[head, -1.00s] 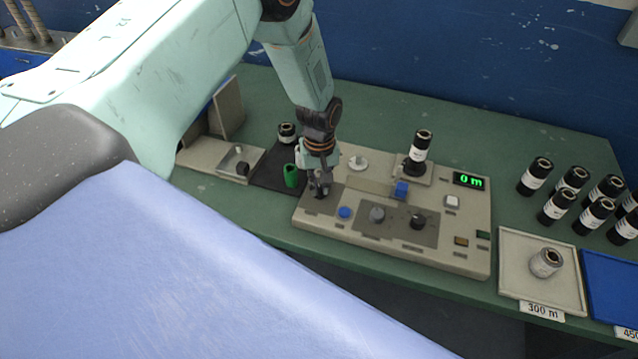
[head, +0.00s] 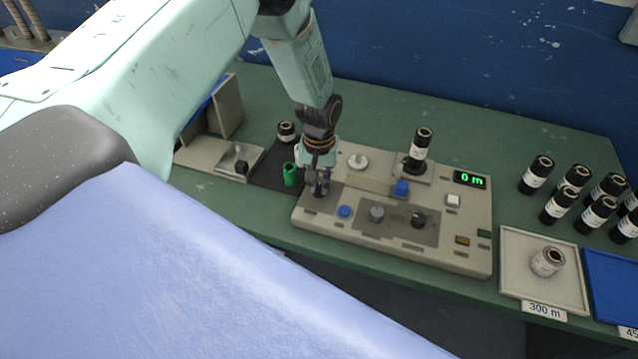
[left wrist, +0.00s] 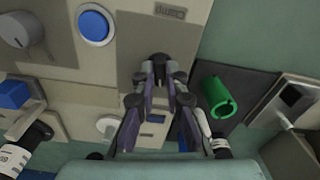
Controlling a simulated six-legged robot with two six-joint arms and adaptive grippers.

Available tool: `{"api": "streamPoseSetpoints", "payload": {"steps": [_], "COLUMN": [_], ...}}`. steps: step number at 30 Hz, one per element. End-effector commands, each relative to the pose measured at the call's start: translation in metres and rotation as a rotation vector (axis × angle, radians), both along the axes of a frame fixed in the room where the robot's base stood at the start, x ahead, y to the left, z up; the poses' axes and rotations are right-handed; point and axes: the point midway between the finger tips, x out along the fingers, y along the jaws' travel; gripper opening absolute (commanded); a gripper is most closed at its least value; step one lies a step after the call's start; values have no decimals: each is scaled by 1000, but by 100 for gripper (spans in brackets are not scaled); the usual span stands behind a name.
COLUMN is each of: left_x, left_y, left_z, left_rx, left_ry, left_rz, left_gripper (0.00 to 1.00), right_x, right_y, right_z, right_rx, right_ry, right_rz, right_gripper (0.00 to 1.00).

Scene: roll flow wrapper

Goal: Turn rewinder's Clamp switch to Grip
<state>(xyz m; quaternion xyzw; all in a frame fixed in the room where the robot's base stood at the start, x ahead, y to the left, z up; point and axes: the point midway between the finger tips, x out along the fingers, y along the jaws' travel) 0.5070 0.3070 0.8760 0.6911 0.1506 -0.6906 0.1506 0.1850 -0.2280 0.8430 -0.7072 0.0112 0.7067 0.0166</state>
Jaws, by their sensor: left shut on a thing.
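The rewinder (head: 465,243) is a beige panel machine on the green bench, with a green "0 m" display. My left gripper (head: 320,190) points down over the panel's left end. In the left wrist view my left gripper (left wrist: 163,75) is shut on the dark knob of the Clamp switch (left wrist: 161,62), beside the printed word "Clamp". The fingers cover most of the knob, so its pointing direction cannot be told. A blue button (head: 345,212) and grey knob (head: 377,214) lie to the right of it in the head view. My right gripper is not in view.
A green cylinder (head: 290,175) stands close left of my gripper on a dark mat. A black roll (head: 420,150) stands on the rewinder. Several rolls stand at right, near a white tray (head: 508,281) labelled 300 m and a blue tray (head: 612,290).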

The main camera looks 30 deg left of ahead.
Motion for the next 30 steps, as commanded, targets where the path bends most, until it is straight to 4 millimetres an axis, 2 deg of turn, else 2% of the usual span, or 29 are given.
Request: {"api": "streamPoseSetpoints", "payload": {"steps": [18,30], "left_x": [0,0], "left_y": [0,0], "left_z": [-2,-1], "left_rx": [0,1], "left_ry": [0,-1], "left_rz": [-540,-707], "left_gripper": [0,0], "right_x": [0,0], "right_y": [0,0], "right_z": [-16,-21], "right_rx": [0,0], "right_ry": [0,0], "right_rz": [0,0], "right_gripper": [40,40]}}
